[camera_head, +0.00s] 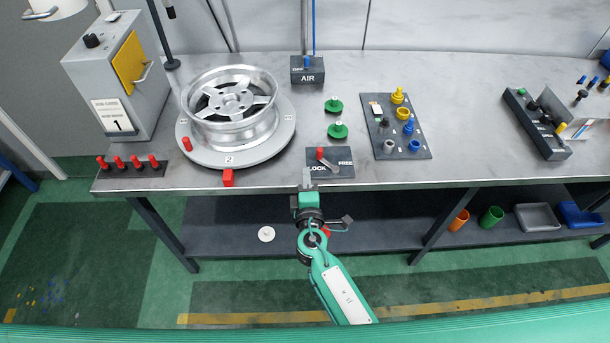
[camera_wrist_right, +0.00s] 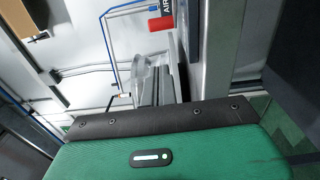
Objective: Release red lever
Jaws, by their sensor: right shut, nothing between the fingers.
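The red lever (camera_head: 320,153) sits on a dark plate (camera_head: 343,170) at the front edge of the workbench in the head view. The plate reads LOCK on the left and FREE on the right. The lever's red tip leans up and left from its pivot. My right gripper (camera_head: 307,176) is shut and empty, just in front of the plate's LOCK side, at the bench edge. I cannot tell whether it touches the plate; it looks apart from the lever. My left gripper is not in view.
A silver wheel (camera_head: 228,133) lies on a round turntable (camera_head: 180,128) left of the lever. Green knobs (camera_head: 338,131) and an AIR switch box (camera_head: 307,76) stand behind it. A panel of yellow and blue parts (camera_head: 393,150) is to the right.

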